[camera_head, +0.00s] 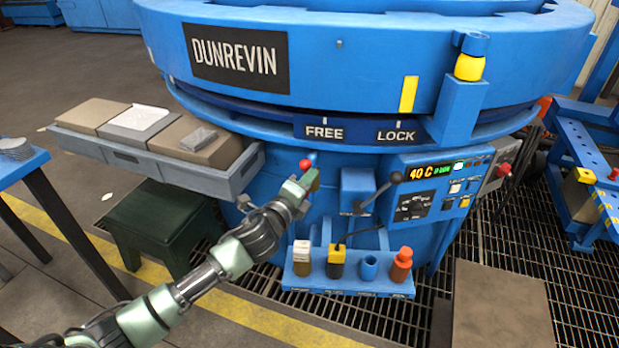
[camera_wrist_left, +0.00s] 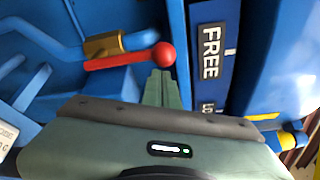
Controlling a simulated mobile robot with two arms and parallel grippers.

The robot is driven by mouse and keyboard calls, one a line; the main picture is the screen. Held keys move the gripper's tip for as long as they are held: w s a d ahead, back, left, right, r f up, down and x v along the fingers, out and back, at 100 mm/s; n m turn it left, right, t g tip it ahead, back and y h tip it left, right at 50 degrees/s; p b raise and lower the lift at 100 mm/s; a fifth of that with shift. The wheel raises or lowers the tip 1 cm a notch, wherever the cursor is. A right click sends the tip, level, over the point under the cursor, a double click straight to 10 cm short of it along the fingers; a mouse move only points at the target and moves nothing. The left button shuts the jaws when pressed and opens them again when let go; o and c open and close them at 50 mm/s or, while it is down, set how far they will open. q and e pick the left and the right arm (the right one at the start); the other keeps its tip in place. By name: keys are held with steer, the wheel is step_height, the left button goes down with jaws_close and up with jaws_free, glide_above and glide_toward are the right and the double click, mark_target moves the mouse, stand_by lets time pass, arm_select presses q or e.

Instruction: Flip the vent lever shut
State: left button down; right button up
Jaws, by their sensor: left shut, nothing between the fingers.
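The vent lever is a red bar with a round red knob (camera_wrist_left: 164,54), mounted at a brass fitting (camera_wrist_left: 102,46) on a blue pipe. In the head view only its red knob (camera_head: 305,165) shows clearly, on the furnace front below the FREE label; the rest is hidden by my gripper. My left gripper (camera_head: 307,183) is at the knob. In the left wrist view its shut fingers (camera_wrist_left: 162,85) end right beside the knob, with nothing between them. I cannot tell whether they touch it. My right gripper is not in view.
A grey tray (camera_head: 215,181) with blocks juts out left of the lever. Right of it are a black-handled lever (camera_head: 378,195) and a control panel (camera_head: 430,197). A blue rack (camera_head: 345,285) with several small containers stands below. The blue furnace rim (camera_head: 365,75) overhangs above.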

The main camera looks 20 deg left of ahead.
arm_select(q)
steer(key=shift+a, duration=0.15)
steer(key=shift+s+a+n+t+b, duration=0.1)
steer(key=shift+a+n+t+b, duration=0.25)
steer(key=shift+a+n, duration=0.65)
steer(key=s+a+f+n+t+y+b, duration=0.1)
steer(key=a+f+n+b, duration=0.4)
steer(key=n, duration=1.3)
steer(key=shift+a+f+t+y, duration=0.7)
steer(key=shift+a+f+t, duration=0.35)
steer(key=shift+a+f, duration=0.9)
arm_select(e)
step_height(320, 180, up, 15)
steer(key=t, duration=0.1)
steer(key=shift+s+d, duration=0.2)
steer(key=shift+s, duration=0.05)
arm_select(q)
steer(key=shift+a+r, duration=0.2)
steer(key=shift+a, duration=0.05)
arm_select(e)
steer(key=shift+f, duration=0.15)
